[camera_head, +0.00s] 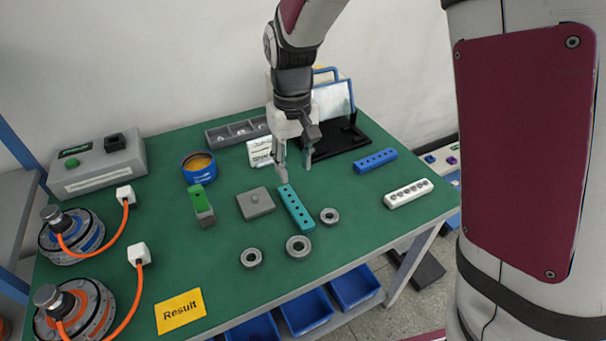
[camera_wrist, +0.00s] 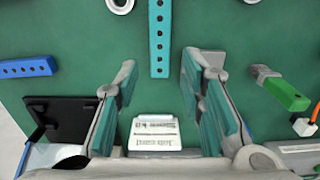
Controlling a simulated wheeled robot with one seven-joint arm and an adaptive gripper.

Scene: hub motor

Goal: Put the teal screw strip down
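The teal screw strip (camera_head: 296,207) lies flat on the green table, near its middle, with a row of dark holes. In the wrist view the teal strip (camera_wrist: 159,36) lies ahead of the fingers, in line with the gap between them and not between the pads. My gripper (camera_head: 293,170) hangs over the table near the strip's far end. In the wrist view my gripper (camera_wrist: 157,80) has its fingers wide apart and nothing between them.
Metal rings (camera_head: 298,246) lie close in front of the strip. A grey plate (camera_head: 255,203) and a green-and-grey block (camera_head: 202,206) lie to its left. A blue strip (camera_head: 375,161) and a white strip (camera_head: 408,193) lie to the right. A black stand (camera_head: 335,142) is behind.

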